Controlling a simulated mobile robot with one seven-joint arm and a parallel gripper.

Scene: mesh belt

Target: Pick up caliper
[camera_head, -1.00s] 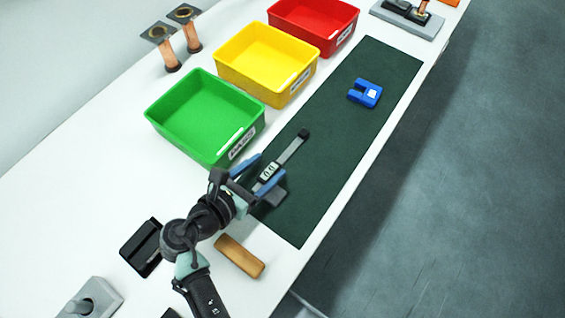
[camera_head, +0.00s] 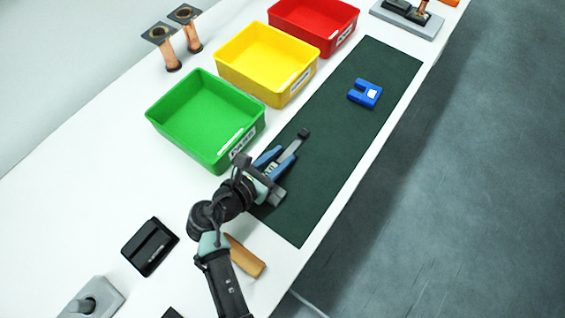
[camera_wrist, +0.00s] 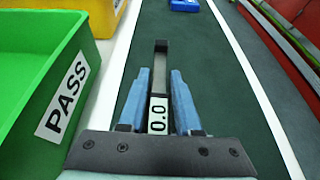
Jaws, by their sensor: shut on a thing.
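The caliper (camera_head: 295,144) is a grey bar with a dark end and a white "0.0" display (camera_wrist: 158,115). It lies along the dark green mat (camera_head: 335,140), just right of the green bin. My gripper (camera_head: 278,160) has blue fingers, one on each side of the caliper's display part, and is shut on it. In the wrist view, the fingers (camera_wrist: 160,85) flank the caliper and its bar reaches forward beyond them. I cannot tell whether the caliper is off the mat. The caliper's rear part is hidden by my gripper.
A green bin (camera_head: 165,120) marked PASS stands close left of my gripper. A yellow bin (camera_head: 225,68) and a red bin (camera_head: 345,42) stand beyond. A blue block (camera_head: 365,93) lies farther up the mat. A wooden block (camera_head: 247,258) and black holder (camera_head: 150,246) are nearby.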

